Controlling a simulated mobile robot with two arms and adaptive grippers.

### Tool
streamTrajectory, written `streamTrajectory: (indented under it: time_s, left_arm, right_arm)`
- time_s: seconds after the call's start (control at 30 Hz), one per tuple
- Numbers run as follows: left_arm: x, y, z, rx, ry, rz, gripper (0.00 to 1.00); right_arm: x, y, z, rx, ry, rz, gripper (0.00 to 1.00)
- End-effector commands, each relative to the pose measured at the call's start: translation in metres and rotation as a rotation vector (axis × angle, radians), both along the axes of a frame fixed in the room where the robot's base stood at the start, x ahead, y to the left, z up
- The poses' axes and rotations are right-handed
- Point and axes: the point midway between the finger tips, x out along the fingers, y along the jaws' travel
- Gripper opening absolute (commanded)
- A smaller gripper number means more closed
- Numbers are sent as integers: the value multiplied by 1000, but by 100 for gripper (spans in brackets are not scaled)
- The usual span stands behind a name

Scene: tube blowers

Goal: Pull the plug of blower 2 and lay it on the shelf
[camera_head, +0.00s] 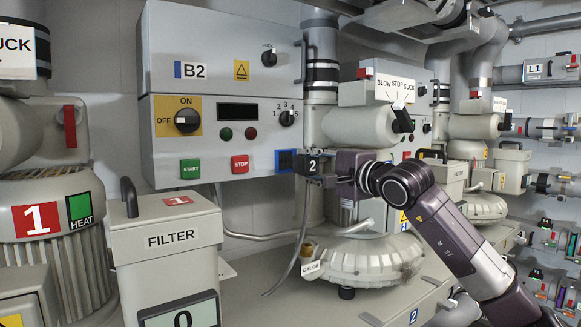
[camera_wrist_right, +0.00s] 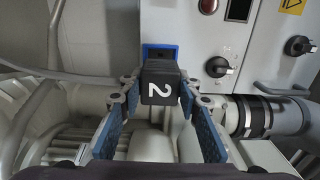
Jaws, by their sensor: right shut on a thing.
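The black plug (camera_head: 314,166) marked 2 is in my right gripper (camera_head: 328,168), to the right of the blue socket (camera_head: 285,161) on the B2 panel. A grey cable hangs below the plug. In the right wrist view the plug (camera_wrist_right: 160,85) sits between both fingertips (camera_wrist_right: 160,95), in front of the blue socket rim (camera_wrist_right: 161,50). A flat grey surface (camera_head: 255,288) lies below, beside blower 2 (camera_head: 360,262); I cannot tell whether it is the shelf. My left gripper is out of view.
The B2 control box (camera_head: 225,100) has a knob pointing near OFF and green and red buttons. A filter box (camera_head: 168,245) stands at front left, next to blower 1 (camera_head: 50,215). A pipe runs behind the hanging cable. My right arm covers part of the right side.

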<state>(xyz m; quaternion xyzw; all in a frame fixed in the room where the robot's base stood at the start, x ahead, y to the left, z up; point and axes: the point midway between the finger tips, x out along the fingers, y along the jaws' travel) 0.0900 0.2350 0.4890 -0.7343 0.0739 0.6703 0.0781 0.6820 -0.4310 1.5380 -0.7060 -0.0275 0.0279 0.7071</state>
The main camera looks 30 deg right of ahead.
Motion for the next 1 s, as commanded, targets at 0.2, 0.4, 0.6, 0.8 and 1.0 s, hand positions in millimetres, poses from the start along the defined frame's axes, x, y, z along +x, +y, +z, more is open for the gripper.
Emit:
streamTrajectory:
  time_s: [0.2, 0.4, 0.6, 0.8, 1.0]
  left_arm:
    - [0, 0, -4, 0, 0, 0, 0]
    - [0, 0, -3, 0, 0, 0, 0]
    - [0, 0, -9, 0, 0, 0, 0]
    - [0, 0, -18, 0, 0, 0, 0]
    - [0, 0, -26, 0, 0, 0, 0]
  right_arm:
    - [-6, 0, 1, -1, -2, 0, 0]
    - [-5, 0, 1, -1, -2, 0, 0]
    - [-12, -1, -1, -2, -3, 0, 0]
    - [-27, -2, -1, -3, -3, -1, 0]
    - [-41, -4, -1, -2, -2, -1, 0]
